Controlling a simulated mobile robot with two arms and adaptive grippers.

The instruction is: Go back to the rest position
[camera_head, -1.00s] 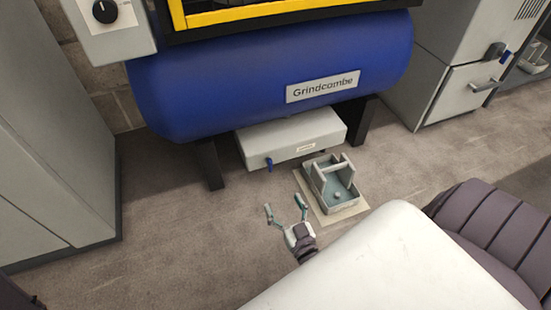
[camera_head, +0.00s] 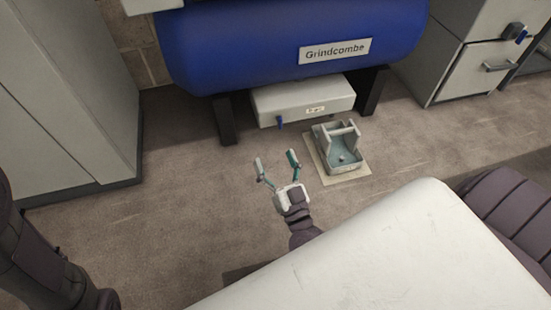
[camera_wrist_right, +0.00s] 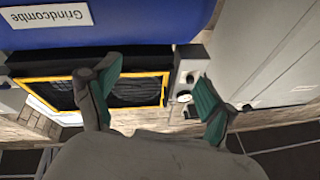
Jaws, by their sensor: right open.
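My right gripper (camera_head: 277,168) is open and empty in the head view, above the floor in front of the blue tank. Its two fingers are spread apart, and they also show in the right wrist view (camera_wrist_right: 157,95) with nothing between them. In the head view my left arm shows only as dark links at the lower left edge; its gripper is out of the picture.
A blue tank (camera_head: 250,50) labelled Grindcombe stands on dark legs over a white box (camera_head: 290,103) with a blue tap. Grey cabinets stand left (camera_head: 75,90) and right (camera_head: 480,75).

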